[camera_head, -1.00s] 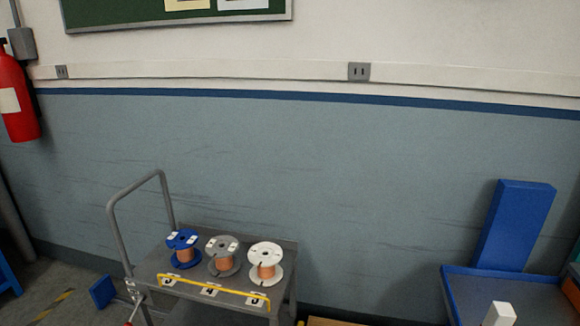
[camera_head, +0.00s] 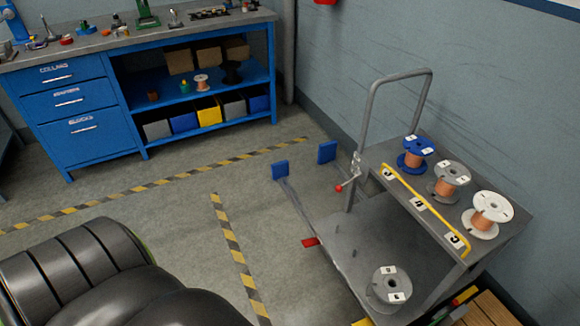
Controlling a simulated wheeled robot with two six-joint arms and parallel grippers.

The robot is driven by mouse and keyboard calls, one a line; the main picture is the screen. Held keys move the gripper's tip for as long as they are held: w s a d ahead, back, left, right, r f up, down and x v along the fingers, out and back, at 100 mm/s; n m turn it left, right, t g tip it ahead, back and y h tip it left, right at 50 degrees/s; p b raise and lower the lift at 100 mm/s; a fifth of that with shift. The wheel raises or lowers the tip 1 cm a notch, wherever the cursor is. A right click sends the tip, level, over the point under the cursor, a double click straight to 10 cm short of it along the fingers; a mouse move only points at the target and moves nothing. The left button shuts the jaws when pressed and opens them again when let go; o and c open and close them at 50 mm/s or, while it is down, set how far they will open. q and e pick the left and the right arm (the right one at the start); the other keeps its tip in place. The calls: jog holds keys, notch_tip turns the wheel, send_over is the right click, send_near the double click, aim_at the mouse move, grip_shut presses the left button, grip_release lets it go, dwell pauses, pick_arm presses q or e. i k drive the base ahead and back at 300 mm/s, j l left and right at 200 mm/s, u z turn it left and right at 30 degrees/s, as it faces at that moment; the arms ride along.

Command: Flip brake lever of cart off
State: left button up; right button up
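The grey cart (camera_head: 340,240) stands at the right against the wall, with a tall tubular handle (camera_head: 368,115) on its far side. A small lever with a red ball knob (camera_head: 339,188) sticks out at the left, by the foot of the handle. A flat red piece (camera_head: 310,242) sits low at the cart's left edge; I cannot tell whether it is a pedal. Neither of my grippers is in view. Nothing touches the cart's levers.
Blue, grey and white spools (camera_head: 487,216) stand on the cart's top shelf behind a yellow rail (camera_head: 425,205); a grey spool (camera_head: 388,287) is on the lower deck. Blue plates (camera_head: 280,170) stand left of the cart. A blue workbench (camera_head: 95,110) is at the back left. Striped floor (camera_head: 232,255) between is clear.

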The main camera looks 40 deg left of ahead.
aim_at(338, 188)
jog(key=u, duration=0.85)
